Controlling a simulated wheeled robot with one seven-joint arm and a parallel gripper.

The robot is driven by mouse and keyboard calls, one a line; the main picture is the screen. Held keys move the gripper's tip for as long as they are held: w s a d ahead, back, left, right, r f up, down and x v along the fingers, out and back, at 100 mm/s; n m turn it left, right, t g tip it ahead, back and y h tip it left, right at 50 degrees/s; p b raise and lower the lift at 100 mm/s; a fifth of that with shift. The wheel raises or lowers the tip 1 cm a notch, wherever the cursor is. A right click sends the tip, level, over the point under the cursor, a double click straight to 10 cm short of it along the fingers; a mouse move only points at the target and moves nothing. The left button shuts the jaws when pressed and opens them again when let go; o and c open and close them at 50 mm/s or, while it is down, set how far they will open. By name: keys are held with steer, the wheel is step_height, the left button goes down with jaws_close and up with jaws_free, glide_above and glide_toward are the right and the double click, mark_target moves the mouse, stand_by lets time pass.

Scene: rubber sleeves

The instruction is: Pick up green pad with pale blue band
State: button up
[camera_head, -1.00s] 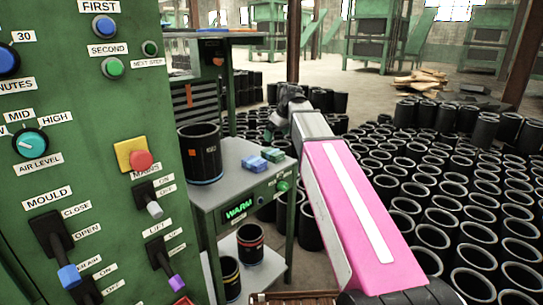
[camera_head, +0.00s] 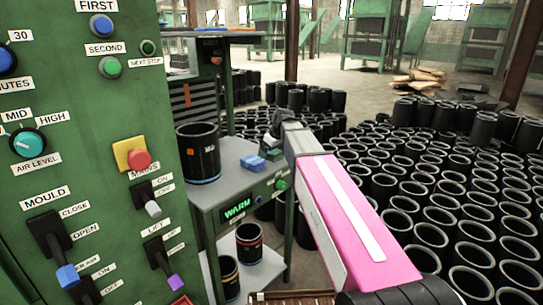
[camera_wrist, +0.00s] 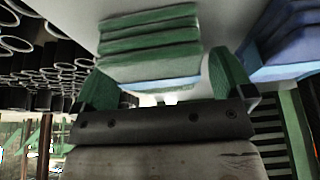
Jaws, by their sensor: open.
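The green pad with the pale blue band (camera_wrist: 150,42) fills the upper middle of the wrist view, its ridged green side facing me and the pale band along its lower edge. My gripper (camera_wrist: 162,78) is open, with one green finger on each side of the pad's near end. I cannot tell whether either finger touches it. In the head view, my gripper (camera_head: 268,143) is at the pads on the grey bench top (camera_head: 222,158) and mostly covers the green pad.
A blue pad (camera_wrist: 280,38) lies close to the right finger; it also shows in the head view (camera_head: 252,163). A black sleeve (camera_head: 198,155) stands on the bench. The green control panel (camera_head: 95,180) is at left. Many black sleeves (camera_head: 440,190) crowd the floor at right.

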steer(key=c, duration=1.1)
steer(key=shift+r, duration=0.5)
steer(key=r, duration=0.3)
steer(key=shift+s+a+r, duration=0.25)
steer(key=shift+a, duration=0.05)
steer(key=s+a+r, duration=0.2)
steer(key=a, duration=0.1)
steer(key=s+a+r, duration=0.4)
steer(key=a, duration=0.1)
steer(key=shift+s+a+r, duration=0.2)
steer(key=shift+s+a, duration=0.1)
steer(key=shift+s, duration=0.05)
